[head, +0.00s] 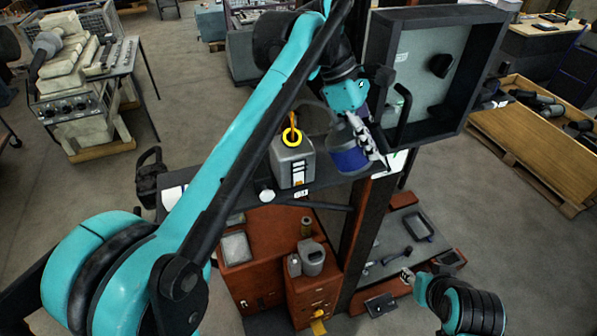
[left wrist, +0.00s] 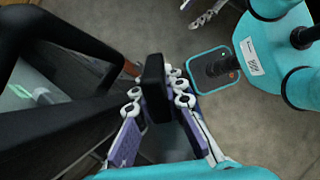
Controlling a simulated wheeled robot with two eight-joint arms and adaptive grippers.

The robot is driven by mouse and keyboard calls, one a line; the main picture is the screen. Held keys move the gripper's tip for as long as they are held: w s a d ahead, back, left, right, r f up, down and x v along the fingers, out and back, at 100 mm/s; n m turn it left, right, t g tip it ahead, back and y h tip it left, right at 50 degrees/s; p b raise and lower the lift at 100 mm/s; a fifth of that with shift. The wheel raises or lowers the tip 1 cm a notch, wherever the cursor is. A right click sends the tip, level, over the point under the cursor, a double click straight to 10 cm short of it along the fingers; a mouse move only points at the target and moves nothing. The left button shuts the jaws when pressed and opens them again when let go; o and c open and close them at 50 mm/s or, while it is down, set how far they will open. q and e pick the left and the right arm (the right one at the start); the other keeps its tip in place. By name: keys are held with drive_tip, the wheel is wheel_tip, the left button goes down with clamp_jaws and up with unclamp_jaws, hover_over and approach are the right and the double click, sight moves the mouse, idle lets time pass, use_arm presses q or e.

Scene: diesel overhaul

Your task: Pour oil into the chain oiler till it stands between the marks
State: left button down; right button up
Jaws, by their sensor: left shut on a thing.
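The chain oiler appears to be the grey box (head: 293,163) on a dark shelf, with a yellow ring (head: 291,136) around its top opening and a pale marked strip on its front. A thin orange streak stands above the ring; I cannot tell surely whether it is flowing oil. A blue can (head: 350,160) with a grey upper part is just right of the oiler. My left gripper (head: 372,143) is at the can and partly hides it. In the left wrist view its fingers are shut on a black handle (left wrist: 155,88). My right gripper (head: 407,274) is low at right, apart from both; its jaw opening is unclear.
A dark framed panel (head: 440,68) stands just behind and right of my left gripper. Below are a red cabinet (head: 262,238), a grey container (head: 311,258) and a low bench with tools and a tray (head: 418,228).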

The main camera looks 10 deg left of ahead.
sight(370, 125)
use_arm(q)
drive_tip(key=shift+r+h, duration=0.3)
drive_tip(key=shift+h, duration=0.2)
idle(1.7)
drive_tip(key=shift+r+g+h, duration=0.3)
drive_tip(key=shift+r+h, duration=0.8)
drive_tip(key=shift+r, duration=0.15)
idle(4.6)
